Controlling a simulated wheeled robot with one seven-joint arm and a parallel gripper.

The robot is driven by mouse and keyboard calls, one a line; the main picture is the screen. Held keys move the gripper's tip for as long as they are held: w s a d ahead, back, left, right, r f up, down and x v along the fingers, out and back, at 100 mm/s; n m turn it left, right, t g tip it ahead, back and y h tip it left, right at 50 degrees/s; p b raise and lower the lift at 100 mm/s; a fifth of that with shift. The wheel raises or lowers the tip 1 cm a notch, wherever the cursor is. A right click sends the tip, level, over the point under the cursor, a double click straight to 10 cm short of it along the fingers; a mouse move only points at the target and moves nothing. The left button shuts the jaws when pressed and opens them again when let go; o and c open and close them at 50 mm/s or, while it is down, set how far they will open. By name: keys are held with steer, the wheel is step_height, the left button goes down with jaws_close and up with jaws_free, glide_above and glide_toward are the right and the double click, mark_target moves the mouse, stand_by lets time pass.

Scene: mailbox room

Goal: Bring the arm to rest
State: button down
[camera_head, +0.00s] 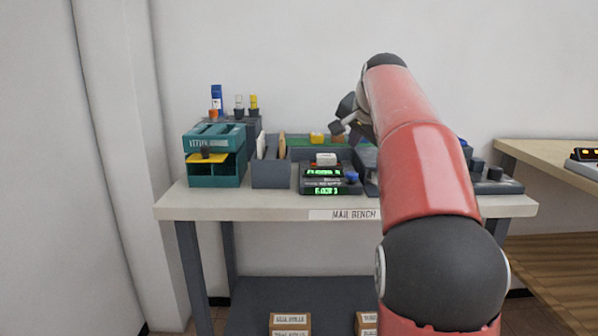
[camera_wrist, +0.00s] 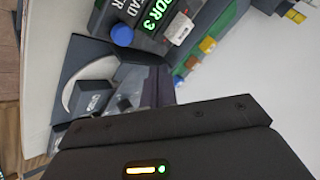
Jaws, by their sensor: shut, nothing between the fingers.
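My red and black arm reaches from the lower right of the head view up over the mail bench (camera_head: 270,206). My gripper (camera_head: 338,128) is at its far end, above the back of the bench, partly hidden behind the arm. It is shut with nothing held. In the wrist view a dark housing with a lit yellow and green indicator fills the bottom. A device with green lit text (camera_head: 325,182) stands on the bench below and left of the arm; it also shows in the wrist view (camera_wrist: 152,22), close by, with a blue knob (camera_wrist: 122,35).
A teal tray unit (camera_head: 215,180), a grey divided holder (camera_head: 271,174) and several upright bottles or stamps (camera_head: 240,106) stand on the left of the bench. Boxes (camera_head: 290,322) sit on the lower shelf. A wooden table (camera_head: 545,152) is at right. The wall above is bare.

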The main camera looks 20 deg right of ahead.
steer(key=s+a+f+n+g, duration=0.1)
steer(key=s+a+f+n, duration=0.2)
steer(key=s+a+f, duration=0.3)
steer(key=s+a+f+n+g+y, duration=0.1)
steer(key=s+a+f+n, duration=0.3)
steer(key=s+f, duration=0.7)
steer(key=s+a+f+n+g, duration=0.1)
steer(key=s+a+f+n, duration=0.3)
steer(key=s, duration=1.3)
steer(key=a+f, duration=0.3)
steer(key=f, duration=0.1)
steer(key=shift+a+f+y, duration=0.2)
steer(key=shift+a+y, duration=0.1)
steer(key=shift+a, duration=0.1)
